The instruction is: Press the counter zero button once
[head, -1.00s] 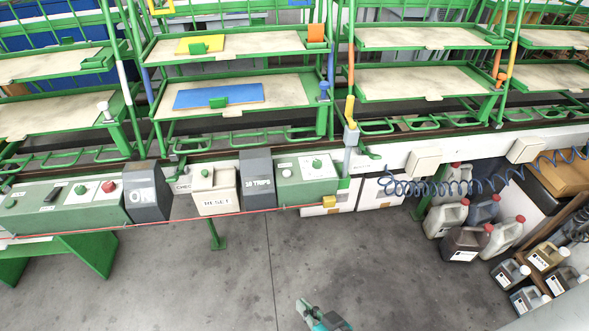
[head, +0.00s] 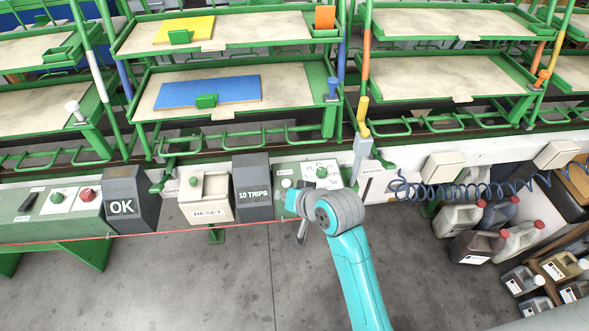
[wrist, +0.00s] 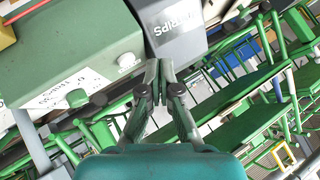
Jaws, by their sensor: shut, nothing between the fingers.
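The counter display (head: 254,188) is a dark grey box reading "10 TRIPS"; it also shows in the wrist view (wrist: 180,22). The green control box to its right carries a small white round button (head: 286,183) and a green button on a white plate (head: 321,172). In the wrist view the white button (wrist: 127,62) is left of my fingertips and the green button (wrist: 78,98) is farther left. The plate's lettering is too blurred to read fully. My gripper (wrist: 160,66) is shut and empty, with its tips near the display and green box. I cannot tell whether they touch anything.
A cream RESET box (head: 207,210) with a green button stands left of the display, then an "OK" display (head: 122,206) and another green panel with a red button (head: 88,195). Green racks rise behind. A blue coiled hose (head: 460,190) and jugs (head: 462,220) are at right.

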